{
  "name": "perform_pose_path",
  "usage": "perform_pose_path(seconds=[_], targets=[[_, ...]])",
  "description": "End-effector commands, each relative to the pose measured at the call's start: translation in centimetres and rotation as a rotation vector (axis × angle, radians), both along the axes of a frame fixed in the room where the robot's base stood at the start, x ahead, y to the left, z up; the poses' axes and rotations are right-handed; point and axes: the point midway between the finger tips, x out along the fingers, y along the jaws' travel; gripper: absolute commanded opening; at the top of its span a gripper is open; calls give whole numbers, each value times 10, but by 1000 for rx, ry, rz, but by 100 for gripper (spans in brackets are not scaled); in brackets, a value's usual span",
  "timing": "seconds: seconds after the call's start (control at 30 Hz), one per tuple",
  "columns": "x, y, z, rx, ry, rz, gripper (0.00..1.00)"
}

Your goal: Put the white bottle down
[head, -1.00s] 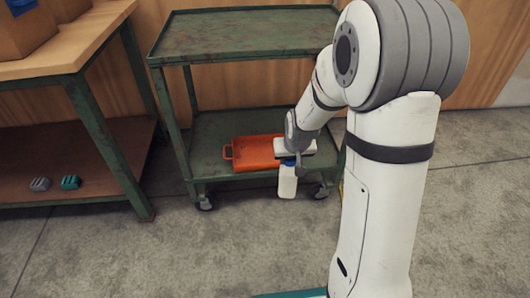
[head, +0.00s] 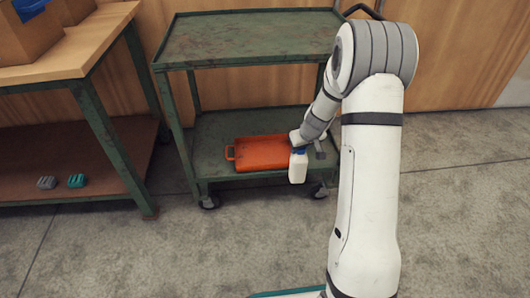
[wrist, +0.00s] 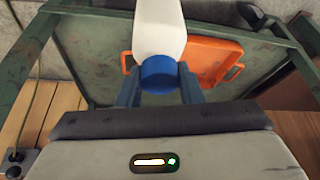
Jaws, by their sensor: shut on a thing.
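The white bottle (head: 298,168) has a blue cap and hangs upright in my gripper (head: 300,150), in front of the lower shelf of the green cart. In the wrist view the bottle (wrist: 160,28) and its blue cap (wrist: 159,73) lie between the two fingers of my gripper (wrist: 158,88), which is shut on it near the cap. The orange tray (head: 250,164) lies on the cart's lower shelf (head: 212,129), to the left of the bottle. It also shows in the wrist view (wrist: 222,48), beyond the bottle. No support shows touching the bottle's base.
The green cart's upper shelf (head: 250,40) is empty and hangs above the lower one. A workbench (head: 70,55) with boxes stands at the left. A grey block (head: 46,182) and a teal block (head: 77,181) lie on its lower shelf.

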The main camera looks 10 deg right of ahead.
Motion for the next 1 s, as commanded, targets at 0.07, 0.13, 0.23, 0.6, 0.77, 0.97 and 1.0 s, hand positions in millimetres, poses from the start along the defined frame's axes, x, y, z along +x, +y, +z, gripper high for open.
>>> perform_pose_path(seconds=[0.07,0.13,0.23,0.6,0.77,0.97,1.0], targets=[[5,-1,-1,1,-3,7,0],[12,0,-1,0,-5,10,0],[26,4,-1,0,-5,12,0],[102,25,-4,-2,-8,11,0],[135,34,-5,-1,-7,10,0],[166,42,-3,0,-5,8,0],[170,43,-2,0,-6,8,0]])
